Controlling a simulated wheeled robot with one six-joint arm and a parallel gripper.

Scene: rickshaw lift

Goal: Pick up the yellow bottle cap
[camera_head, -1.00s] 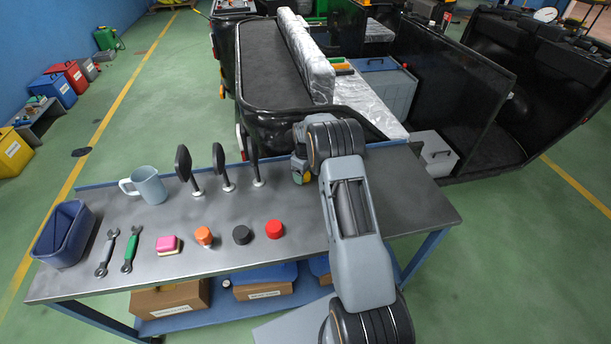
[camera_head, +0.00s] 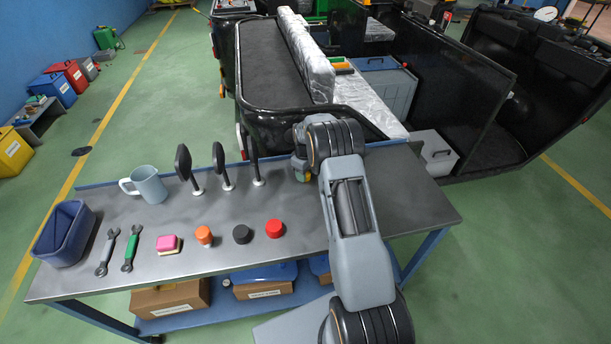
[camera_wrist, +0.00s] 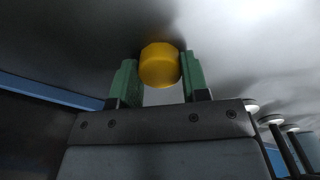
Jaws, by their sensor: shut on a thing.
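The yellow bottle cap (camera_wrist: 160,65) shows in the wrist view between the two green fingers of my gripper (camera_wrist: 160,75). The fingers are shut on it from both sides. The grey metal top fills the background behind it, and I cannot tell from this view whether the cap is clear of it. In the head view my gripper (camera_head: 301,172) is at the back of the workbench, right of the dark round-headed stands, and the cap is mostly hidden by my arm.
The bench's right part is clear.

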